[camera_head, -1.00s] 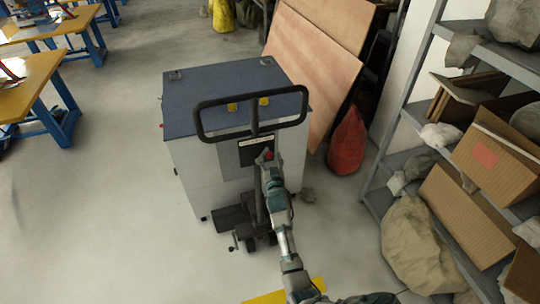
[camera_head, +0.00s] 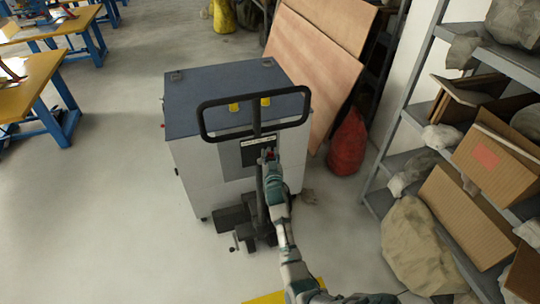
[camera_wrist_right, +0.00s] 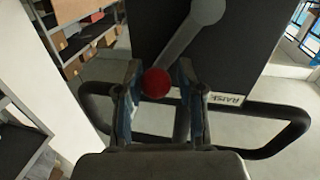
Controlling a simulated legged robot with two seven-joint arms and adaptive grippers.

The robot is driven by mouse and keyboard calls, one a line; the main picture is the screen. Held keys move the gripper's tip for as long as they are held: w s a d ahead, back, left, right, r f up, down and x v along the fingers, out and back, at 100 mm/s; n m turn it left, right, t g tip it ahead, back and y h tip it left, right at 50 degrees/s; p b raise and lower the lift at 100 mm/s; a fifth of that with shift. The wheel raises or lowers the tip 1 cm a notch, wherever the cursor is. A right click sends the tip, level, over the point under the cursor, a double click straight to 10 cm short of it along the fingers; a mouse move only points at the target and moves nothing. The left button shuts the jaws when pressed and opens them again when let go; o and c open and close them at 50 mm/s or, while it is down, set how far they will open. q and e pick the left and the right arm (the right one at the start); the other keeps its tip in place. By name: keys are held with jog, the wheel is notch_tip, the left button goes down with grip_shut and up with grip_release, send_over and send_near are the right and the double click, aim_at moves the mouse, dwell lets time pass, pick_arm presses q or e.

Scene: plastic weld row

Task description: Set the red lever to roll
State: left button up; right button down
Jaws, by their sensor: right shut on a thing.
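The red lever has a grey arm (camera_wrist_right: 186,40) and a red ball knob (camera_wrist_right: 156,83). It is mounted on a dark panel (camera_wrist_right: 250,45), which shows on the front of the grey cabinet-like machine in the head view (camera_head: 239,157). In the right wrist view, my right gripper (camera_wrist_right: 162,100) has its fingers on both sides of the knob and is shut on it. In the head view my right gripper (camera_head: 268,156) is in front of the panel and mostly hides the lever. A label reading RAISE (camera_wrist_right: 226,99) shows upside down beside the fingers. My left gripper is not in view.
A black handle loop (camera_head: 205,120) stands in front of the machine, close to my right arm. Shelves with boxes (camera_head: 490,175) stand at the right. A red sack (camera_head: 347,145) and wooden boards (camera_head: 310,65) are behind.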

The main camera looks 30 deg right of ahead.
jog(key=shift+d, duration=0.1)
jog(key=shift+a+n, duration=0.2)
jog(key=shift+n, duration=0.3)
jog(key=shift+w+a+r+n+b, duration=0.1)
jog(key=shift+a+n+b, duration=0.25)
jog(key=shift+n, duration=0.35)
jog(key=shift+w+a+r+n+t+b, duration=0.15)
jog(key=shift+a+n+t+b, duration=0.3)
jog(key=shift+n, duration=0.55)
pick_arm(q)
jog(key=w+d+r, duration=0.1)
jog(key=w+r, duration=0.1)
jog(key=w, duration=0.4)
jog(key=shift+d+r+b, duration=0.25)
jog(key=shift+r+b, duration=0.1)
jog(key=shift+b, duration=0.05)
pick_arm(e)
jog(key=shift+w+a+r+n, duration=0.2)
jog(key=shift+a+n, duration=0.4)
jog(key=shift+n, duration=0.6)
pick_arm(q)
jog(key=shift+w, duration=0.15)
pick_arm(e)
jog(key=c, duration=0.9)
grip_release()
jog(key=shift+s+d, duration=0.1)
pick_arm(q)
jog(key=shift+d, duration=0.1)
pick_arm(e)
jog(key=shift+o, duration=0.2)
